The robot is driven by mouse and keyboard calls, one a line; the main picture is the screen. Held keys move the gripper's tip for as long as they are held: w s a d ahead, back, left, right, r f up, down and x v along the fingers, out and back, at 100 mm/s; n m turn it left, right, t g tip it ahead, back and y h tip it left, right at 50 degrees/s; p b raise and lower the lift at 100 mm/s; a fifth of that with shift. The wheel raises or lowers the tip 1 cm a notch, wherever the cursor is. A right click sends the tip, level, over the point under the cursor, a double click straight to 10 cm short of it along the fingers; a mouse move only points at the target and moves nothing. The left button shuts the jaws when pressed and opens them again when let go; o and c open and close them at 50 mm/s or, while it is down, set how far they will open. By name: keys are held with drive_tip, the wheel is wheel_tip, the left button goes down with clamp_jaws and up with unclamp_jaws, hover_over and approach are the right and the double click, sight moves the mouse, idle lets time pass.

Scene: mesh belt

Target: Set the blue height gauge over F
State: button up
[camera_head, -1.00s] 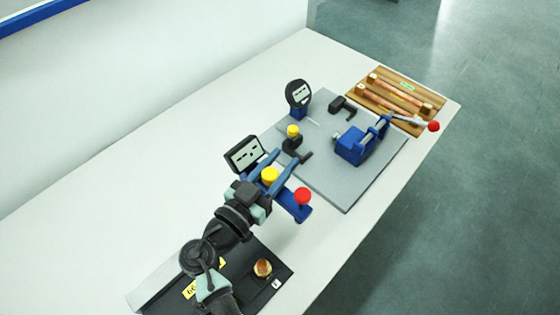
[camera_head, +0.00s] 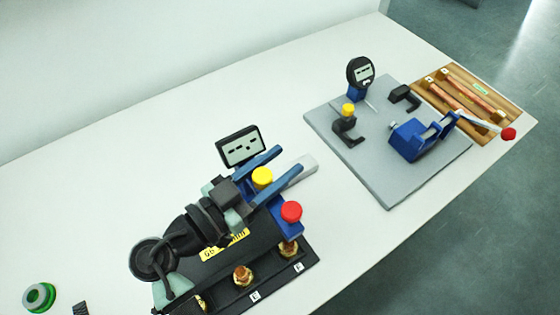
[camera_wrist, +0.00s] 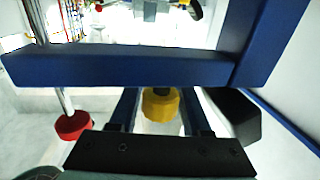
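The blue height gauge (camera_head: 287,226) has a dark display, a yellow knob and a red knob. Brass fittings stand in a row along the plate's front edge, each near a small white label. The rightmost fitting (camera_head: 289,247) is partly hidden by the gauge.
A grey plate (camera_head: 400,180) at the right carries a blue clamp (camera_head: 415,140), a round dial gauge (camera_head: 360,72) and small black parts. A wooden tray (camera_head: 470,100) with copper rods lies beyond. A green ring (camera_head: 39,297) sits at lower left. The table's back left is clear.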

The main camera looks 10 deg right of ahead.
drive_tip(key=shift+a, duration=0.1)
idle(0.4)
drive_tip(key=b+v, duration=0.3)
drive_tip(key=v, duration=0.9)
drive_tip(key=shift+s+a+b, duration=0.25)
drive_tip(key=shift+a+b, duration=0.05)
drive_tip(key=shift+b, duration=0.1)
